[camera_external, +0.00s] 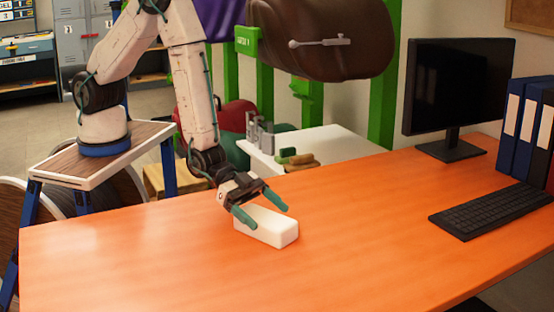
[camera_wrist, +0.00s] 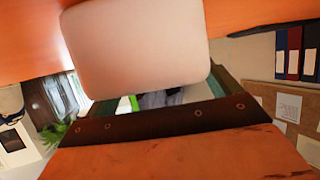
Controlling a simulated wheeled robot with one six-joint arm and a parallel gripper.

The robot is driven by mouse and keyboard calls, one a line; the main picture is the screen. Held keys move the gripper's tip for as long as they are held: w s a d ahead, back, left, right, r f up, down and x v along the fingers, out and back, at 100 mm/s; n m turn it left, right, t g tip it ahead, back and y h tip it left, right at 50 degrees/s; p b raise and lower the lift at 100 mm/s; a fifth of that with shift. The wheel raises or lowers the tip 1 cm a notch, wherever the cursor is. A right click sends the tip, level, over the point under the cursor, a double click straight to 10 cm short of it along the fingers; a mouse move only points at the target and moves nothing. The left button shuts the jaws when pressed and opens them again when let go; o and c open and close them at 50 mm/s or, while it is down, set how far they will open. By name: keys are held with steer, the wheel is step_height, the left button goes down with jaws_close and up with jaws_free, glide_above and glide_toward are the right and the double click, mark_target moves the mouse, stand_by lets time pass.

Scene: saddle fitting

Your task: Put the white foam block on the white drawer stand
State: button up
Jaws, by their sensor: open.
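The white foam block (camera_external: 268,227) lies on the orange desk, under and just in front of my gripper (camera_external: 262,212). My gripper is open, with its two green fingers spread above and beside the block. In the wrist view the block (camera_wrist: 138,50) fills the upper middle, close to the fingers; whether they touch it I cannot tell. The white drawer stand (camera_external: 325,143) is behind the desk, with a grey metal piece and small green and brown items on its top. Its lower part is hidden by the desk.
The orange desk (camera_external: 130,265) is clear around the block. A monitor (camera_external: 457,90), a keyboard (camera_external: 490,210) and blue binders (camera_external: 525,130) stand at its right. A brown saddle (camera_external: 335,45) hangs on a green frame above and behind the stand.

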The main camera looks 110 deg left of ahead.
steer(key=shift+x, duration=1.15)
steer(key=c, duration=1.1)
steer(key=shift+c, duration=0.2)
